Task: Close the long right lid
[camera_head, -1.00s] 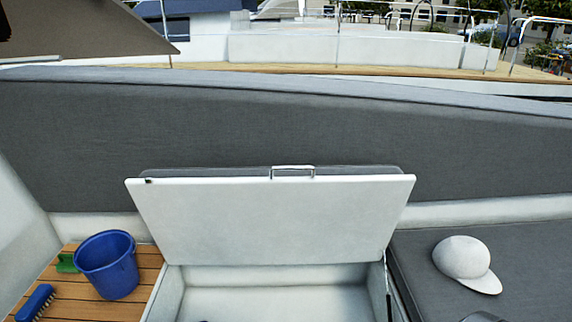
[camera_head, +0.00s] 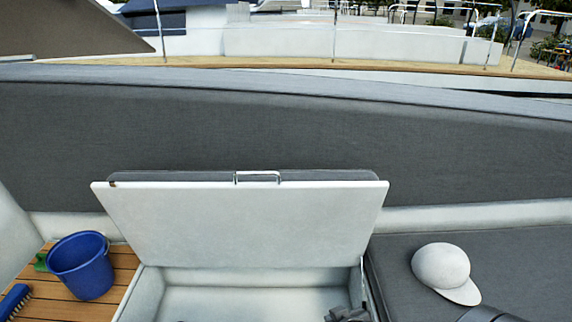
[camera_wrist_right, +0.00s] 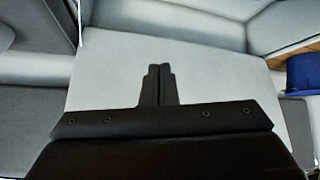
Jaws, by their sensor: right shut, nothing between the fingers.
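The long lid (camera_head: 240,225) stands open, tilted up above its locker, with its white underside facing me. A metal handle (camera_head: 257,178) sits on its top edge, and a dark cushion edge shows behind it. The open locker (camera_head: 250,300) below shows a pale, empty-looking inside, cut off by the frame's bottom. My right gripper (camera_head: 348,314) shows at the bottom edge, at the locker's right end, below the lid and apart from it. In the right wrist view the gripper (camera_wrist_right: 158,70) is shut and empty, with a pale flat surface beyond it. My left gripper is not in view.
A blue bucket (camera_head: 82,266) and a blue brush (camera_head: 14,301) stand on the wooden slats (camera_head: 120,290) at left. A white cap (camera_head: 443,270) lies on the grey seat (camera_head: 520,275) at right. A grey backrest (camera_head: 300,125) runs behind the lid.

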